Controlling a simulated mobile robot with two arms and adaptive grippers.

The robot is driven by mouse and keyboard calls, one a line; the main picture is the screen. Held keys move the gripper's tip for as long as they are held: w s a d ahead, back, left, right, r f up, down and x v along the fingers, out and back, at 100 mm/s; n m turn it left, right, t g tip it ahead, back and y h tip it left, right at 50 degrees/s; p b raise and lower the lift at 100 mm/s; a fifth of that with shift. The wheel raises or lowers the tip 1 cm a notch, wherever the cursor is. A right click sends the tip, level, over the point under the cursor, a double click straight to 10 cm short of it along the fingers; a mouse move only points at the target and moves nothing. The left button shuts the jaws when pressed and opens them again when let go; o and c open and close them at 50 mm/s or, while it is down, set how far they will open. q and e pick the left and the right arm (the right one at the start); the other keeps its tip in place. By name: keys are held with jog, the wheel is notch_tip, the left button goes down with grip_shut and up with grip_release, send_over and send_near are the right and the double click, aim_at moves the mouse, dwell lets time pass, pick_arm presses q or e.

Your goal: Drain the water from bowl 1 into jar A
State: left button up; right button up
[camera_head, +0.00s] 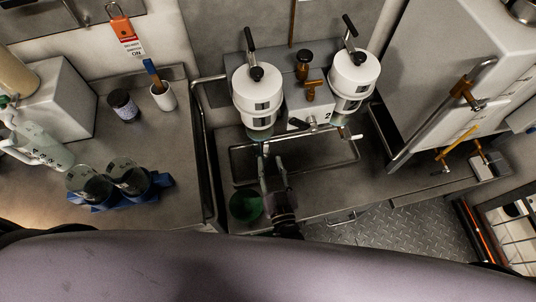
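Two white lidded bowls with black-handled levers stand on the chiller frame, one on the left (257,98) and one on the right (352,75). A "2" shows on the metal block between them; I cannot read which bowl is bowl 1. My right gripper (271,158) is just below and in front of the left bowl's outlet. Its fingers look apart, with nothing clearly between them; contact with the outlet cannot be told. Two glass jars, left (88,184) and right (130,177), stand in a blue holder (110,203). Their letters are unreadable. My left gripper is out of view.
A green cup (246,206) stands left of my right gripper. A railed drip tray (315,160) lies under the bowls. A large metal cabinet (440,70) stands right.

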jog(key=v, duration=0.8)
jog(key=s+d+f+g+h, duration=0.1)
jog(key=s+d+f+g, duration=0.2)
jog(key=f, duration=0.5)
jog(key=s+d+f+n+g, duration=0.1)
jog(key=s+d+f+g, duration=0.15)
jog(key=f, duration=0.45)
jog(key=s+d+f+g+h, duration=0.1)
jog(key=s+d+f+g, duration=0.25)
jog(key=f, duration=0.45)
jog(key=s+d+f+g+h, duration=0.1)
jog(key=s+d+f+g, duration=0.2)
jog(key=s+d+f, duration=0.2)
jog(key=s+d+f+m+g+h, duration=0.1)
jog(key=s+d+f+g, duration=0.3)
jog(key=s+d, duration=0.5)
jog(key=shift+s+d+f+m+h, duration=0.3)
jog(key=shift+s+d+f+h, duration=0.1)
jog(key=shift+s+f+h, duration=0.5)
